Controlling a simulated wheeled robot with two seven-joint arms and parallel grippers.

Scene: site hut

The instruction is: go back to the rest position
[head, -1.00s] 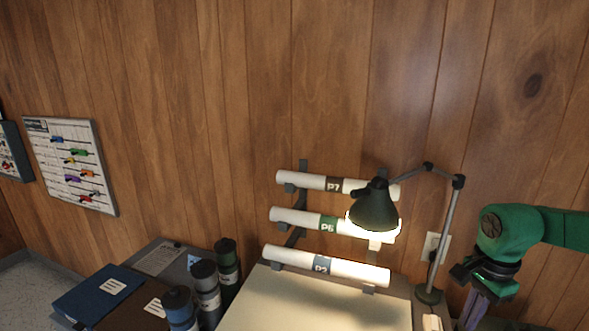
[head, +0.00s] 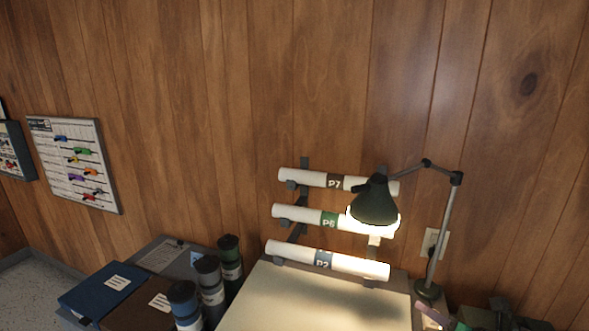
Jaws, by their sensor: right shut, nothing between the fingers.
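My left gripper is not in view.
Rolled plans P7 (head: 310,179), P6 (head: 297,214) and P2 (head: 300,255) rest on a wall rack.

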